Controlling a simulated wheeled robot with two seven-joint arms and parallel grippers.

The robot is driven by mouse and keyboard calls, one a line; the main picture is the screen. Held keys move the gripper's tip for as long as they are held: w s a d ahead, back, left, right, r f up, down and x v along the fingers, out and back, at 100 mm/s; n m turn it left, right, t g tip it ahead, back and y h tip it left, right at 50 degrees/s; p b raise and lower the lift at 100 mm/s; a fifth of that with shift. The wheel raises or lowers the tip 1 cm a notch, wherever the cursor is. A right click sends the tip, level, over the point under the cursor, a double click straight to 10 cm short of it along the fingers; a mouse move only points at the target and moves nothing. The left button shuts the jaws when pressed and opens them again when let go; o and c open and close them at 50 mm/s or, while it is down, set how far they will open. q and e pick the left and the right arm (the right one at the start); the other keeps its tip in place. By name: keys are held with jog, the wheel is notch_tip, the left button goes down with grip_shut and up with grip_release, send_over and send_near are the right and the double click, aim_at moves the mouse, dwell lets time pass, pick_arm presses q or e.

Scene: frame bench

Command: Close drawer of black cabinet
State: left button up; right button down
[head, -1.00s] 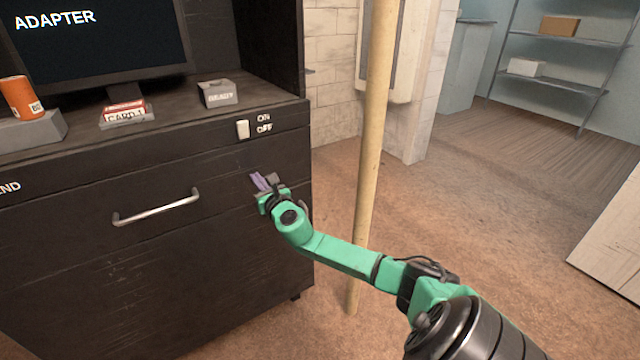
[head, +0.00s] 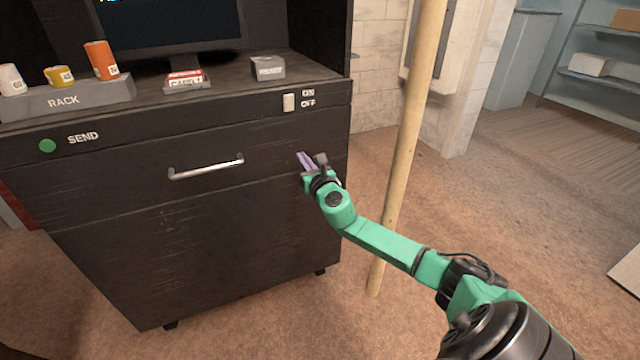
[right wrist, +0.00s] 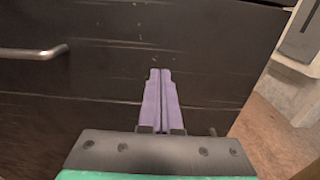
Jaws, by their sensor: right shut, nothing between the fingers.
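The black cabinet (head: 230,235) stands at the left and middle of the head view. Its drawer (head: 110,180) has a silver bar handle (head: 206,167), and the drawer front looks about flush with the cabinet, with no clear gap. My right gripper (head: 305,160) is shut and empty, its lavender fingers pointing at the right end of the drawer front, to the right of the handle. In the right wrist view the shut fingers (right wrist: 161,98) lie before the dark front, with the handle (right wrist: 33,53) at left. I cannot tell whether the fingertips touch. My left gripper is out of view.
On the cabinet top are a rack (head: 65,100) with cans, a card holder (head: 186,80), a small grey box (head: 268,67) and a monitor. An on/off switch (head: 289,102) and green button (head: 47,146) are on the front. A wooden pole (head: 405,150) stands behind my right arm.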

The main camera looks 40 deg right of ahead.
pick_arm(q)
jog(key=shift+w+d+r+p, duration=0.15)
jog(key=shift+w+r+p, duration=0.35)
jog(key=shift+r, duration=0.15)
pick_arm(e)
jog(key=v, duration=0.8)
jog(key=shift+s+f, duration=0.25)
jog(key=shift+s, duration=0.1)
